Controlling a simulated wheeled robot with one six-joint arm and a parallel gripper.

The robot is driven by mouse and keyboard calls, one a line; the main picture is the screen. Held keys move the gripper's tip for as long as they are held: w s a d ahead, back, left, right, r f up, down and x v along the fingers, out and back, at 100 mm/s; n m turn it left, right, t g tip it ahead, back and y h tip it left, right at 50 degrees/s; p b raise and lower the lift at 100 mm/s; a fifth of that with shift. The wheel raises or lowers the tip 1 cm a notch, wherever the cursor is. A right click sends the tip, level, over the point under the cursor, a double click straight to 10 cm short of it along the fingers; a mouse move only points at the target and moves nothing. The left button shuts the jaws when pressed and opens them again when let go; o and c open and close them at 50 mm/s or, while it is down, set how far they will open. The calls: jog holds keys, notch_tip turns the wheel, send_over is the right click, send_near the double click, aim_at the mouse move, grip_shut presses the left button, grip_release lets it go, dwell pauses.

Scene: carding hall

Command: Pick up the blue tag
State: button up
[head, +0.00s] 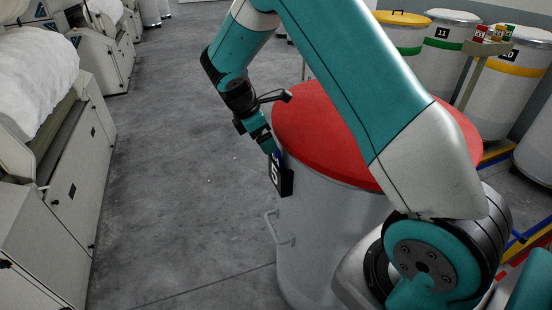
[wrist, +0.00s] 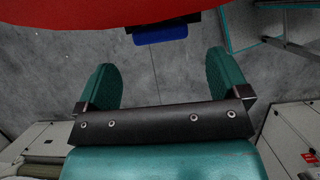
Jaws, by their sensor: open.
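The blue tag (wrist: 160,35) shows in the wrist view just past the tips of my fingers, centred between them, against a black plate (wrist: 165,20) by the red lid's edge. In the head view only a sliver of the blue tag (head: 278,155) shows, at the top of the black number plate (head: 281,176) on the side of the drum (head: 330,230). My gripper (wrist: 160,65) is open, with its two green fingers apart and nothing between them. In the head view my gripper (head: 270,146) is right above the plate and partly hides the tag.
The drum's red lid (head: 340,130) lies under my arm. More lidded drums (head: 450,55) stand at the back right, beside a rack post with red and green tags (head: 497,33). Pale machines (head: 60,190) line the left. The grey floor (head: 180,190) between is clear.

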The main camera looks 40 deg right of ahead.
jog(key=p+x, duration=0.1)
jog(key=x, duration=0.2)
jog(key=p+x, duration=0.2)
jog(key=shift+s+d+f, duration=0.25)
jog(key=shift+d, duration=0.1)
jog(key=shift+d+f, duration=0.15)
jog(key=shift+f, duration=0.4)
jog(key=c, duration=1)
